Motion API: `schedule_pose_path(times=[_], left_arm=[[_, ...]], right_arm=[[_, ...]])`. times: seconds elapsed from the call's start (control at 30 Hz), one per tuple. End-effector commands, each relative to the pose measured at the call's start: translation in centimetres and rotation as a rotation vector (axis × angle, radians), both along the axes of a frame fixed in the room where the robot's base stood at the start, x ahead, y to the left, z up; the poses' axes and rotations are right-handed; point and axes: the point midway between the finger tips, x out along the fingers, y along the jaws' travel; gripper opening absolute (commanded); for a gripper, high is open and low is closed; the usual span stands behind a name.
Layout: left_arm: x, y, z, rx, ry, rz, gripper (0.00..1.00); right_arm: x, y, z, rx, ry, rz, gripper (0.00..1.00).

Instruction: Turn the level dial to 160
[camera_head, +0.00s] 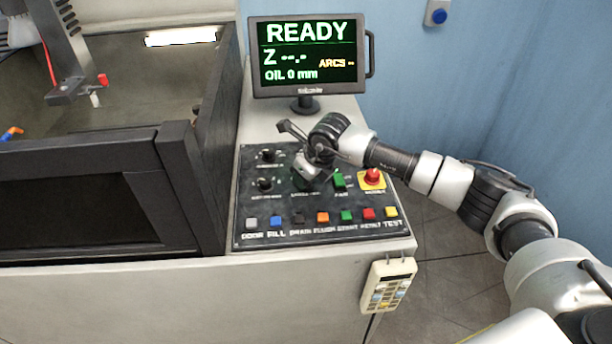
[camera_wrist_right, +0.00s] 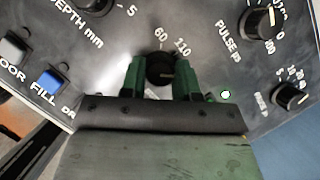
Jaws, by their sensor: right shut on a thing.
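In the right wrist view, a black round dial (camera_wrist_right: 160,70) with the printed marks 60 and 110 sits between the two green fingers of my right gripper (camera_wrist_right: 160,80). The fingers are shut on its sides. Its name and any further marks are hidden by the gripper, and I cannot read its pointer clearly. In the head view, my right gripper (camera_head: 312,172) is over the middle of the black control panel (camera_head: 245,205), coming from the right, and covers the dial. My left gripper is not in view.
The monitor (camera_head: 305,58) reads READY and OIL 0 mm. A red stop button (camera_head: 372,177) and a green switch (camera_head: 339,181) are right of the gripper. Other knobs (camera_head: 266,155) are to its left. A row of coloured buttons (camera_head: 322,217) runs along the panel front.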

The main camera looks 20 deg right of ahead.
Motion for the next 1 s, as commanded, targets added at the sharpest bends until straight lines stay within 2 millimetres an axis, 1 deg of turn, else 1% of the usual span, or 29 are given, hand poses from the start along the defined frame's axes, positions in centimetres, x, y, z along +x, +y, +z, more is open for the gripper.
schedule_pose_path(times=[0.37,0.4,0.53,0.83,0.93,1.0], left_arm=[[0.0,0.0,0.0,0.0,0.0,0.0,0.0],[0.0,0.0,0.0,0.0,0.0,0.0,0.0],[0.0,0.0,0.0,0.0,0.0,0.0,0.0],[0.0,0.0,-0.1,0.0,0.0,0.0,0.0],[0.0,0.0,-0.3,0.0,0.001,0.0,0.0],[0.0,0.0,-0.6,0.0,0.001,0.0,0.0]], right_arm=[[0.0,0.0,0.1,0.001,-0.001,-0.006,0.07],[0.0,0.0,0.1,0.001,-0.001,-0.006,0.35],[0.0,0.0,0.0,0.001,-0.001,-0.006,0.55],[0.0,0.0,0.1,0.001,0.0,-0.005,0.55],[-0.2,-0.2,0.8,0.002,-0.002,-0.006,0.55],[-0.6,-0.4,1.8,0.002,-0.003,-0.005,0.55]])
